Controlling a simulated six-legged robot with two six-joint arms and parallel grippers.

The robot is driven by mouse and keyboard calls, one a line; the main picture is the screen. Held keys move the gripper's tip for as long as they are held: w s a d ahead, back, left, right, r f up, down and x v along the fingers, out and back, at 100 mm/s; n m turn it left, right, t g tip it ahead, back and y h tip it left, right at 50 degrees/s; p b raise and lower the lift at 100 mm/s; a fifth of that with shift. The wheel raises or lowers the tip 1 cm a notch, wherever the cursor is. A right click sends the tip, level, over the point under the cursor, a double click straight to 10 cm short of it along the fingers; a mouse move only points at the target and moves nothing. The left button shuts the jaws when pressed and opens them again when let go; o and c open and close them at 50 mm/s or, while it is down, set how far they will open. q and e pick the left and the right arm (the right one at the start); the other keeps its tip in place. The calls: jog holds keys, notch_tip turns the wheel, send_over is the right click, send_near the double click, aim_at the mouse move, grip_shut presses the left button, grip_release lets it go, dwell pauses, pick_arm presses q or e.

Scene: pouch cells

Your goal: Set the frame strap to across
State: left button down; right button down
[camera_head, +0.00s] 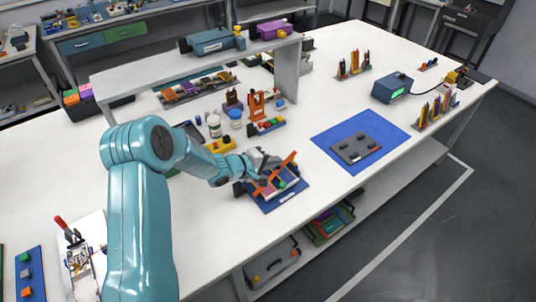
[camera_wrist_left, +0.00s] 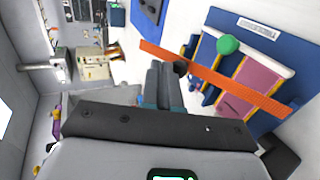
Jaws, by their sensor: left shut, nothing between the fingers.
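The frame is a blue base (camera_head: 283,203) on the white table, just beyond my left gripper. It also shows in the wrist view (camera_wrist_left: 222,20). A green round knob (camera_wrist_left: 228,45) sits beside the strap. My left gripper (camera_head: 266,160) is shut and empty, its fingertips (camera_wrist_left: 168,72) close to the strap; I cannot tell whether they touch. My right gripper is out of view.
A blue mat (camera_head: 327,141) with a dark grey plate (camera_head: 356,149) lies to the right. A yellow block (camera_head: 221,145), white jars (camera_head: 214,126) and an orange stand (camera_head: 257,105) are behind the gripper. A grey shelf (camera_head: 150,75) spans the back. Table between frame and mat is clear.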

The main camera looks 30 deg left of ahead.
aim_at(280, 169)
pick_arm(q)
jog(key=w+f, duration=0.1)
jog(key=w+d+f, duration=0.1)
jog(key=shift+w+d+f, duration=0.15)
jog(key=shift+w+f, duration=0.05)
jog(key=shift+w, duration=0.1)
jog(key=shift+w+f+b, duration=0.25)
jog(key=shift+f+b, duration=0.2)
jog(key=shift+f, duration=0.2)
jog(key=shift+w+d+f, duration=0.25)
jog(key=shift+w+f, duration=0.2)
jog(key=shift+f, duration=0.15)
jog(key=shift+w+f+b, duration=0.15)
jog(key=shift+f+b, duration=0.3)
jog(key=shift+b, duration=0.05)
jog(key=shift+d, duration=0.1)
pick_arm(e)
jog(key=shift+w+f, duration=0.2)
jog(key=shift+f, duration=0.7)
pick_arm(q)
jog(key=shift+w+f, duration=0.15)
